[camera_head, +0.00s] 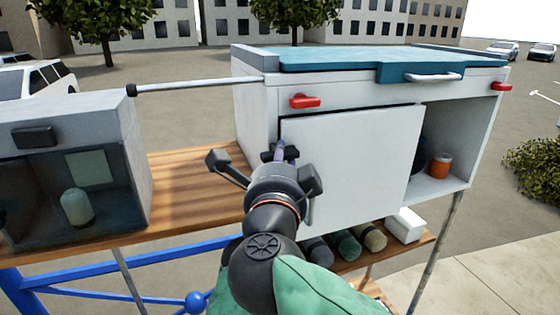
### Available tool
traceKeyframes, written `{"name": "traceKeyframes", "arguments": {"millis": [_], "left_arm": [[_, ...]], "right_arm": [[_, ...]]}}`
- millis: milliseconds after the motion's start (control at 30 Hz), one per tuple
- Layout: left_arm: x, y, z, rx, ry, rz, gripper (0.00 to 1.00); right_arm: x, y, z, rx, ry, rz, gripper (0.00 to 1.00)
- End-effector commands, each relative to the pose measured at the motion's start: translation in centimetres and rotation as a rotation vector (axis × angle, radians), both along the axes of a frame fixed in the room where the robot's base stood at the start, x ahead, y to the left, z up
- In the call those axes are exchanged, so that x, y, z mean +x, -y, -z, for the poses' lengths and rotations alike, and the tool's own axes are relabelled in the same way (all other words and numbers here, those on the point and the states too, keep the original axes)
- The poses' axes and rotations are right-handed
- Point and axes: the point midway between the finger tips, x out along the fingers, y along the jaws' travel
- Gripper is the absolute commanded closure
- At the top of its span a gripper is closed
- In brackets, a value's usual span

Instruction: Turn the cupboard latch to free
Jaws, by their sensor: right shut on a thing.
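The white cupboard door (365,150) covers the left and middle of the cupboard front. The right side of the front is an open bay. My right gripper (279,154) is at the door's left edge, its fingertips shut on a small purplish-grey piece, which I take for the cupboard latch (281,146). The fingers and gripper body hide most of this piece, so its angle cannot be told. A red catch (304,101) sits above the door and another red catch (501,86) is at the upper right corner. My left gripper is not in view.
A blue lid (360,59) with a grey handle (433,76) tops the cupboard. A grey rod (195,86) runs left to a grey box (65,130). An orange jar (441,165) stands in the open bay. Several rolls (347,245) lie below the door.

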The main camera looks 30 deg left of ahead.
Motion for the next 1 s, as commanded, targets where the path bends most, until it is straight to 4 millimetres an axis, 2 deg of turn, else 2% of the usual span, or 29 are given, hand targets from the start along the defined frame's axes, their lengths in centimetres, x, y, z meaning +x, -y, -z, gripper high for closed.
{"name": "traceKeyframes", "arguments": {"millis": [367,1000], "left_arm": [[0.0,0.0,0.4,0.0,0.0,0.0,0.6],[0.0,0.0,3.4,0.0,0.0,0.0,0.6]], "right_arm": [[0.1,0.0,0.5,-0.067,0.068,0.0,1.0],[0.5,0.2,1.1,-0.437,0.496,0.001,1.0]]}}
